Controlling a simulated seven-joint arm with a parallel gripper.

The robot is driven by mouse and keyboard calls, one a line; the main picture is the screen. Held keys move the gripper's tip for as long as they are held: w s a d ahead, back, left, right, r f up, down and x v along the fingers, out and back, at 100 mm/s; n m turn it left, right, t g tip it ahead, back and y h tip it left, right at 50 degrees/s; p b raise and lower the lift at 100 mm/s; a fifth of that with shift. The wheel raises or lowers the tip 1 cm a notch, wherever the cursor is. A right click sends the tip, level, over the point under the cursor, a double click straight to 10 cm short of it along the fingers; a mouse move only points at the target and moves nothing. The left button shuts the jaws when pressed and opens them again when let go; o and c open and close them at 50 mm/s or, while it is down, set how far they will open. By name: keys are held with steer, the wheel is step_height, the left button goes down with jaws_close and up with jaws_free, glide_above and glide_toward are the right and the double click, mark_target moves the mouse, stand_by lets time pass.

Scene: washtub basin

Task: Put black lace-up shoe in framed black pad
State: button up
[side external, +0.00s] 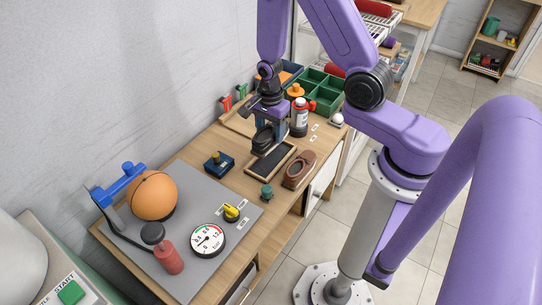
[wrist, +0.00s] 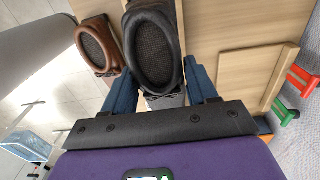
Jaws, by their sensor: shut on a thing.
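The black lace-up shoe (side external: 263,139) is in my gripper (side external: 270,129), which is shut on it. In the wrist view the shoe (wrist: 155,48) points away from me, its dark opening showing between the two blue fingers (wrist: 162,88). In the side view the shoe is over the far-left end of the framed black pad (side external: 270,161), a dark rectangle in a thin wooden frame. The near part of the pad is bare. I cannot tell whether the shoe touches it. The shoe hides most of the pad in the wrist view.
A brown shoe (side external: 299,169) sits right beside the pad; it also shows in the wrist view (wrist: 98,44). A red and white bottle (side external: 299,118) stands behind, near a green compartment tray (side external: 325,92).

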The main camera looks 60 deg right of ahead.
steer(key=shift+f, duration=3.85)
steer(key=shift+f, duration=0.1)
steer(key=o, duration=1.1)
